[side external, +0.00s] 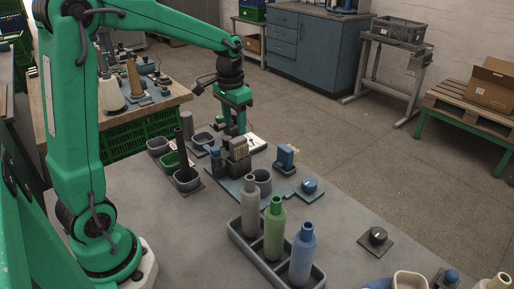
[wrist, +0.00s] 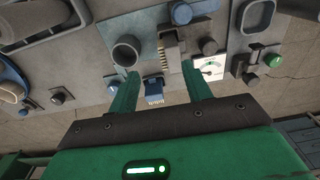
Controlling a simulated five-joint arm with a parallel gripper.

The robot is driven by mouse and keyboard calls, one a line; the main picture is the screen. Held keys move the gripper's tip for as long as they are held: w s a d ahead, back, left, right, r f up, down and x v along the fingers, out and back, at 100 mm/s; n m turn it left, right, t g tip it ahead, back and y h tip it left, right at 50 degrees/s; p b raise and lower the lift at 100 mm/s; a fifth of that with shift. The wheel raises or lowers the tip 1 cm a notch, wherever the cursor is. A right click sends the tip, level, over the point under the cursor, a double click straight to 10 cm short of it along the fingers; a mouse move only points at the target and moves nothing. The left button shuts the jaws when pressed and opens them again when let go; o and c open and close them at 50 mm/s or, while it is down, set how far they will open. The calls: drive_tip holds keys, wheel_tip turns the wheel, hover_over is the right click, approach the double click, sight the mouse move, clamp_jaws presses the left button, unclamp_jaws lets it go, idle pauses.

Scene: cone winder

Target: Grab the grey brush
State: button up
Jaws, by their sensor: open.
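The grey brush (side external: 237,158) appears to be the dark grey block with pale tan bristles on the blue-grey board; its top is partly hidden behind my fingers in the side view. In the wrist view the pale bristle row (wrist: 170,46) lies just beyond my fingertips, toward the picture's top. My gripper (side external: 236,127) is open and points down, with its fingertips close to the brush; contact cannot be told. In the wrist view my gripper (wrist: 160,71) has its two fingers wide apart with nothing held between them.
A blue brush (side external: 287,156) with white bristles stands beside it. A grey cup (side external: 262,182), a blue knob (side external: 309,186) and a white gauge card (wrist: 206,70) are close by. A tray (side external: 238,236) holds three bottles in front. Small bins (side external: 187,181) stand at left.

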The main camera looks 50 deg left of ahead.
sight(238, 139)
drive_tip(key=shift+w+a+f+g, duration=0.15)
drive_tip(key=shift+w+a+f, duration=0.35)
drive_tip(key=shift+f, duration=0.2)
drive_tip(key=shift+w+a+f+g, duration=0.15)
drive_tip(key=shift+w+a+f, duration=0.35)
drive_tip(key=shift+f, duration=1.45)
drive_tip(key=shift+w+a+f, duration=0.1)
drive_tip(key=shift+f, duration=1.2)
drive_tip(key=shift+w+f, duration=0.1)
drive_tip(key=shift+f, duration=1.15)
drive_tip(key=c, duration=1.1)
drive_tip(key=shift+o, duration=0.2)
drive_tip(key=shift+r, duration=0.15)
